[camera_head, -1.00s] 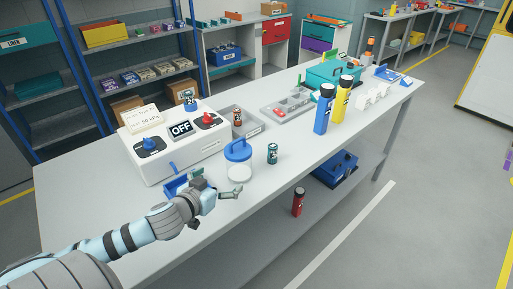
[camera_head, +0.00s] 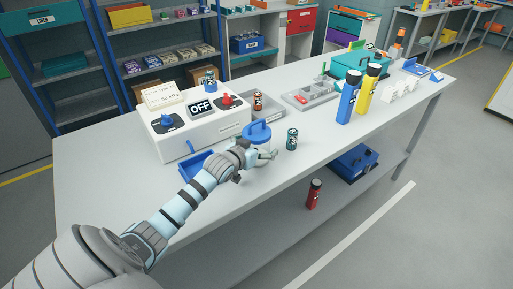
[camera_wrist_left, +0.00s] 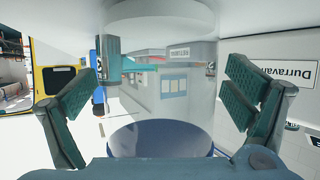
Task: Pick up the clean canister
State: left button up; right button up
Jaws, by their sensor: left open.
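A clear canister with a blue lid (camera_head: 258,131) stands upright on the workbench, beside the white control box. My left gripper (camera_head: 268,155) is at its near side, with its fingers open. In the left wrist view, the clear canister body (camera_wrist_left: 160,85) fills the middle between the two open fingers, and the gripper (camera_wrist_left: 165,100) has a gap to it on both sides. Its white end shows at the top there and its blue part at the bottom. The gripper and wrist hide part of the canister in the head view. My right gripper is not in view.
A blue tray (camera_head: 196,166) lies left of my wrist. A brown can (camera_head: 258,102) stands behind.

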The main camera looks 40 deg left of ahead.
pick_arm(q)
jog(key=c, duration=1.5)
jog(key=shift+o, duration=0.2)
jog(key=shift+r, duration=0.15)
